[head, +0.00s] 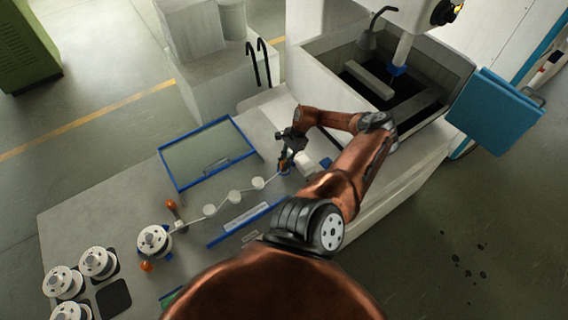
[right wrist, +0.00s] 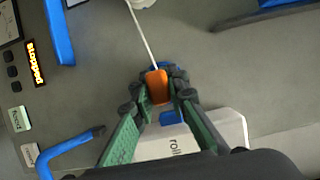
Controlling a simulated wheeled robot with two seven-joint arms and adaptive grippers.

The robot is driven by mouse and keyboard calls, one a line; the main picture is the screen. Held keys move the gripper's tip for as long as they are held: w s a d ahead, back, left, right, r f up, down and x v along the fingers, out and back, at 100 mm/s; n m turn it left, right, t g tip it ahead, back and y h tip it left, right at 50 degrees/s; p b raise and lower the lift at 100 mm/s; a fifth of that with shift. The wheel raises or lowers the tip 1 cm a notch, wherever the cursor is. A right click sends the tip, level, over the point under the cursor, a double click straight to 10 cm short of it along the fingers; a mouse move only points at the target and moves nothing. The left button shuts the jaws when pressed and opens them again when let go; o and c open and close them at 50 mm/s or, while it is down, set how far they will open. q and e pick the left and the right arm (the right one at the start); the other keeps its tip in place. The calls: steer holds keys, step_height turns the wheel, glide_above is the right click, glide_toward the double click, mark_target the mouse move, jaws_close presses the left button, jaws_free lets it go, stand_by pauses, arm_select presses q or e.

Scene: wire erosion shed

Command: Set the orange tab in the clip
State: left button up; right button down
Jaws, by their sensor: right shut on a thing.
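The orange tab (right wrist: 157,86) is between the fingertips of my right gripper (right wrist: 156,88), which is shut on it. In the head view the tab (head: 284,166) shows small below the gripper (head: 287,160). A pale wire (right wrist: 141,35) runs from the tab's far end. Blue parts (right wrist: 171,118) that look like the clip show beyond and on the near side of the tab, beside a white block (right wrist: 232,128) with partly hidden lettering. The tab and fingers cover the middle of the blue parts. I cannot tell whether the tab is seated or above them. My left gripper is out of view.
The wire runs past several white rollers (head: 235,197) to a white spool (head: 154,241) on the grey bench. More spools (head: 98,262) stand at the lower left. A blue-framed panel (head: 207,152) lies behind the rollers. The machine tank (head: 385,84) stands at the back right.

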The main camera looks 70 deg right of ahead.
steer(key=c, duration=1.8)
jaws_free()
steer(key=v, duration=1.2)
